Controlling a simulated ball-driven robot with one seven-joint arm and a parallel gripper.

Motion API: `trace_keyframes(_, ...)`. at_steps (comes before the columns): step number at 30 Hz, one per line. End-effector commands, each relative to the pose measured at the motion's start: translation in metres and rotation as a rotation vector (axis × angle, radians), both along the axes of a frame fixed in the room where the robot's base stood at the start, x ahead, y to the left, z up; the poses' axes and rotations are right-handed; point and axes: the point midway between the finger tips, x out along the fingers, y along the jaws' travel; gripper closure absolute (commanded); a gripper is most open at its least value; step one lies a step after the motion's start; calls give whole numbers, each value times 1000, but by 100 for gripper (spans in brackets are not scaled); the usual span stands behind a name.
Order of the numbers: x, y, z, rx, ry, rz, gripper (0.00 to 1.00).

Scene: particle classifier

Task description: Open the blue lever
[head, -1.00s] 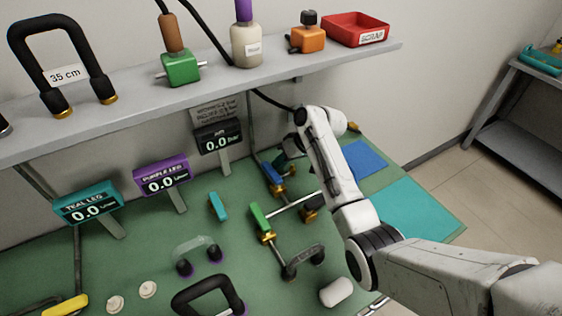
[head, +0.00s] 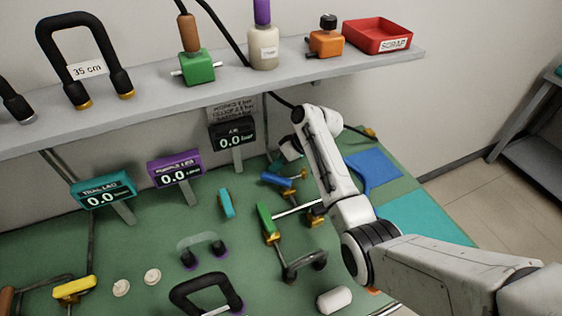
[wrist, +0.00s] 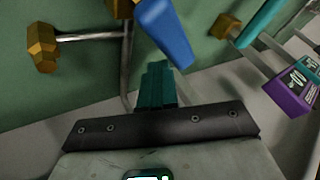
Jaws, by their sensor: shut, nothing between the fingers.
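The blue lever (head: 277,180) is a blue handle on a brass valve on the green bench, below the black gauge. In the head view it lies mostly across the picture, tilted slightly down to the right. In the wrist view the blue lever (wrist: 166,32) is close by, just ahead of my fingertips and a little to the right. My gripper (wrist: 157,68) has its teal fingers together and holds nothing. The fingertips are very near the lever; I cannot tell whether they touch it. In the head view my wrist partly hides the fingers.
A green lever (head: 268,220) stands nearer on the same pipework. A brass fitting (wrist: 41,47) and pipe lie left of my fingers. The black gauge (head: 233,137) and purple gauge (head: 174,168) stand behind. The shelf (head: 215,88) overhangs the back of the bench.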

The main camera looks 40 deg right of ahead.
Motion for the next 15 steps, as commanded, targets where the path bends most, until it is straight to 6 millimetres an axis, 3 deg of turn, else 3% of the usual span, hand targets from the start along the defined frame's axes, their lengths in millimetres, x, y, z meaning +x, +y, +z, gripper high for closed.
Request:
trace_keyframes(6, 1, 12, 1, 1, 1, 141, 100)
trace_keyframes(15, -1, 26, 1, 1, 0, 133, 100)
